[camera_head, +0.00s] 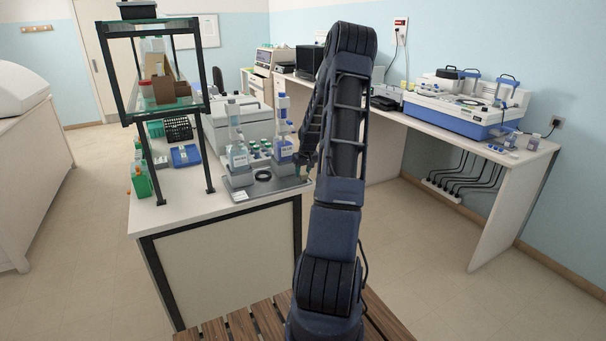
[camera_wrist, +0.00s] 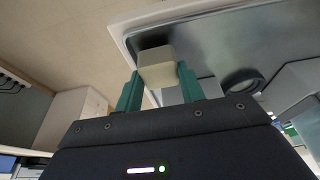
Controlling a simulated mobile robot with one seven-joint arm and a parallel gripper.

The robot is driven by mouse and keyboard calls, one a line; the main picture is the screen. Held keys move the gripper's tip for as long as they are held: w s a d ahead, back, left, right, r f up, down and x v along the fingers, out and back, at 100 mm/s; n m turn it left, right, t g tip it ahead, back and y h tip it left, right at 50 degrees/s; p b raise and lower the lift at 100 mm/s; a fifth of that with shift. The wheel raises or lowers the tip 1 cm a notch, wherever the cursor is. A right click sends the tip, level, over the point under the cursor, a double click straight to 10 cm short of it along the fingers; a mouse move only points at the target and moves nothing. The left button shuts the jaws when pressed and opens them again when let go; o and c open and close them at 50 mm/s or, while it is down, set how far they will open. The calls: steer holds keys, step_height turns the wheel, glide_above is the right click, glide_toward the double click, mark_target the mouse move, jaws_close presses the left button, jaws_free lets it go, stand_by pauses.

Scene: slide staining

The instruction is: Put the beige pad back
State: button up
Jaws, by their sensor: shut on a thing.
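The beige pad (camera_wrist: 156,66) is a small pale block between the green fingertips of my gripper (camera_wrist: 159,84) in the wrist view. The gripper is shut on it. The pad is at the edge of a grey metal tray (camera_wrist: 205,40), with a dark shadow beside it. I cannot tell whether it touches the tray. In the head view my gripper (camera_head: 305,168) is at the right end of the tray (camera_head: 268,188), partly hidden by my arm. The pad cannot be made out there.
A shelf rack (camera_head: 180,104) stands at the left of the bench (camera_head: 170,213). A blue and white machine (camera_head: 465,108) is on the right counter.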

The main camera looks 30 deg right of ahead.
steer(key=shift+f, duration=0.35)
steer(key=shift+f, duration=0.15)
steer(key=o, duration=1.1)
